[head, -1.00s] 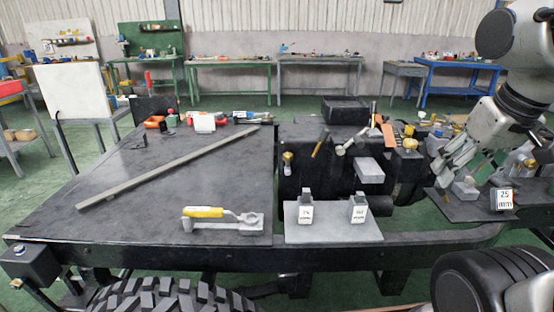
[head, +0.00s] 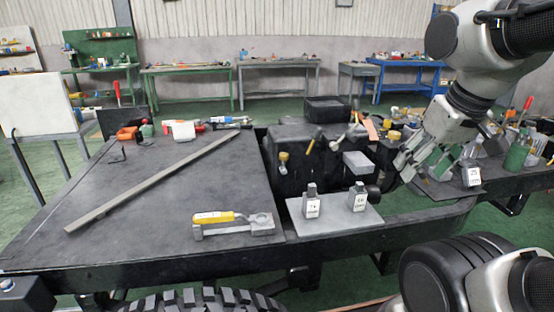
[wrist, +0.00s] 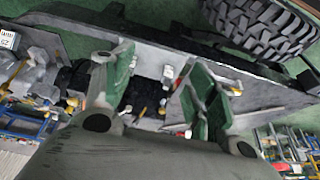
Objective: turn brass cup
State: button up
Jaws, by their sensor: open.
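A small brass cup-like fitting (head: 283,158) stands on the front left of the black block at the back right of the bench. A second brass piece (head: 393,136) sits at the block's right end; I cannot tell for certain which is the brass cup. My gripper (head: 418,163) is to the right of the block, pointing down and left, apart from both pieces. In the wrist view its two green-padded fingers (wrist: 158,62) are spread with nothing held between them. The brass pieces are too small to identify surely in the wrist view.
A grey plate (head: 335,222) with two labelled blocks lies at the front. A yellow-handled tool (head: 215,217) and a long grey bar (head: 150,182) lie on the dark bench. A hammer-like handle (head: 313,140) rises from the black block. A labelled block (head: 471,174) stands right of my gripper.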

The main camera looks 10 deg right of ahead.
jog(key=w+a+r+t+y, duration=0.15)
jog(key=w+a, duration=0.25)
jog(key=w, duration=0.7)
jog(key=w+a+r+t+y, duration=0.15)
jog(key=w+a, duration=0.25)
jog(key=w, duration=0.7)
jog(key=m+t+h, duration=0.5)
jog(key=t+h, duration=0.3)
send_over(282, 156)
jog(key=s+a, duration=0.4)
notch_tip(282, 156, down, 20)
jog(key=f, duration=0.1)
notch_tip(282, 156, down, 7)
jog(key=s+m+h, duration=0.1)
jog(key=s+h, duration=0.1)
jog(key=h, duration=0.2)
jog(key=shift+d+x, duration=0.2)
jog(key=shift+x, duration=3.3)
